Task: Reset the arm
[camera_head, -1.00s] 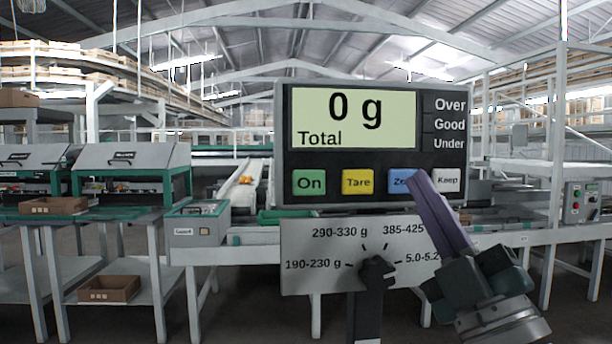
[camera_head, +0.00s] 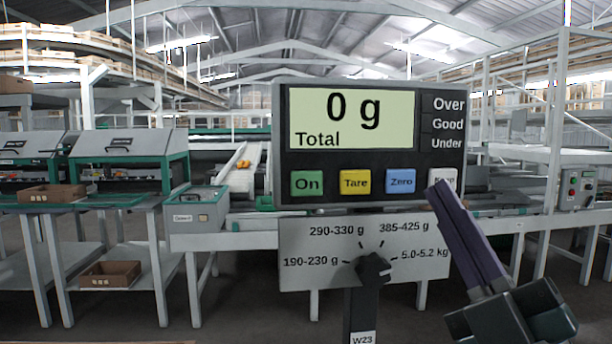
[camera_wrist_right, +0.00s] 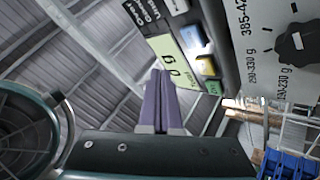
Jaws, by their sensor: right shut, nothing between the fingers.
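My right gripper (camera_head: 440,190) has long purple fingers and is shut and empty. In the head view its tips are in front of the lower right of the scale display, overlapping the Keep button (camera_head: 442,176); I cannot tell whether they touch it. The gripper also shows in the right wrist view (camera_wrist_right: 161,75), with its fingers together. The scale display (camera_head: 468,140) reads 0 g Total. It has green On, yellow Tare and blue Zero buttons. My left gripper is not in view.
Below the display is a white weight-range plate (camera_head: 300,283) with a black knob (camera_head: 372,268) on a dark post. Benches with brown boxes (camera_head: 52,193) stand at the left. A conveyor (camera_head: 234,180) runs behind. A control box (camera_head: 578,187) is at the right.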

